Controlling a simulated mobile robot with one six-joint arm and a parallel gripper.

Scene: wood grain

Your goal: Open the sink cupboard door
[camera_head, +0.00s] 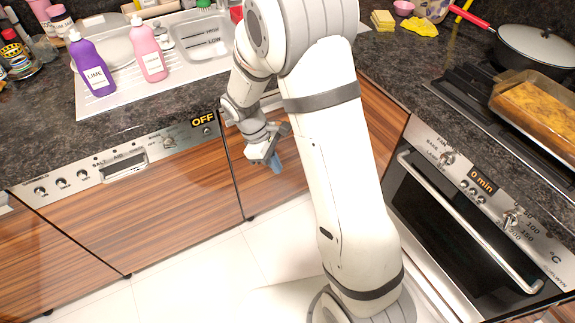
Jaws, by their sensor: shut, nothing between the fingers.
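The sink cupboard door (256,190) is a striped brown wood-grain panel below the counter, right of the dishwasher. It looks closed; my arm covers much of it, and I cannot make out its handle. My gripper (275,163) is in front of this door, pointing down and to the right, with its fingers shut and empty. I cannot tell whether the fingertips touch the door.
The dishwasher (140,220) with an "OFF" display is left of the door. The oven (450,230) is at the right. The sink (205,45), a purple bottle (92,65) and a pink bottle (148,50) are above. The tiled floor (200,270) is clear at lower left.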

